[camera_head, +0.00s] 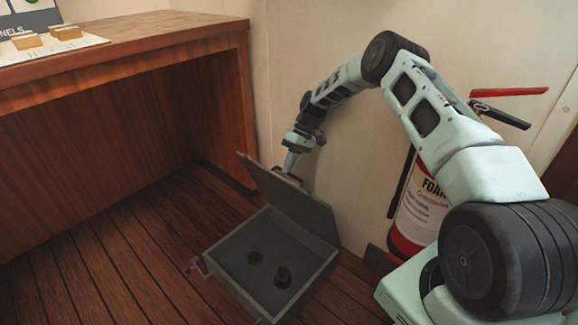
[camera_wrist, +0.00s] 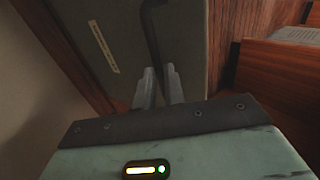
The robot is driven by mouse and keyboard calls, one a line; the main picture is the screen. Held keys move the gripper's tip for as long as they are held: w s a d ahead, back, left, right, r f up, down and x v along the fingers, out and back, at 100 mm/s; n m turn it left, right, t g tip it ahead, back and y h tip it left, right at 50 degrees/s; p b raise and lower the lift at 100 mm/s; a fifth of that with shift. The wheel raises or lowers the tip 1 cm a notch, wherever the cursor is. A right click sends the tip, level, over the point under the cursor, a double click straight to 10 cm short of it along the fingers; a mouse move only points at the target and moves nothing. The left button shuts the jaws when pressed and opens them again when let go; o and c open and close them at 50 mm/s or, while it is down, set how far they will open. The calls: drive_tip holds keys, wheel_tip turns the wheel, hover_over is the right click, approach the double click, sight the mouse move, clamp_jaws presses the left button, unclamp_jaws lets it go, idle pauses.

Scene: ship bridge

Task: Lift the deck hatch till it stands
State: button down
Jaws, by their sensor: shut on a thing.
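The deck hatch is a grey square frame (camera_head: 225,277) on the plank floor with its lid (camera_head: 292,210) raised along the back right side. The lid stands steeply, leaning; I cannot tell its exact angle. My gripper (camera_head: 289,168) is at the lid's upper edge, on its outer side, with the fingertips partly hidden behind the lid. In the wrist view my gripper (camera_wrist: 158,88) is shut on a dark bar handle (camera_wrist: 150,35) on the lid's grey outer face (camera_wrist: 60,25), which bears a pale label strip.
A wooden desk (camera_head: 215,100) stands at the left. A foam extinguisher (camera_head: 420,210) stands close on the right by the pale wall (camera_head: 350,175). Floor at the front left is clear.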

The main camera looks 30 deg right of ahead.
drive_tip(key=c, duration=1.5)
unclamp_jaws()
drive_tip(key=shift+s+d+f, duration=0.1)
drive_tip(key=shift+d+f, duration=0.25)
drive_tip(key=shift+f, duration=0.4)
drive_tip(key=shift+r, duration=0.15)
drive_tip(key=shift+a+r, duration=0.15)
drive_tip(key=shift+r, duration=0.05)
wheel_tip(320, 180, up, 10)
drive_tip(key=p, duration=0.3)
drive_tip(key=shift+f, duration=0.1)
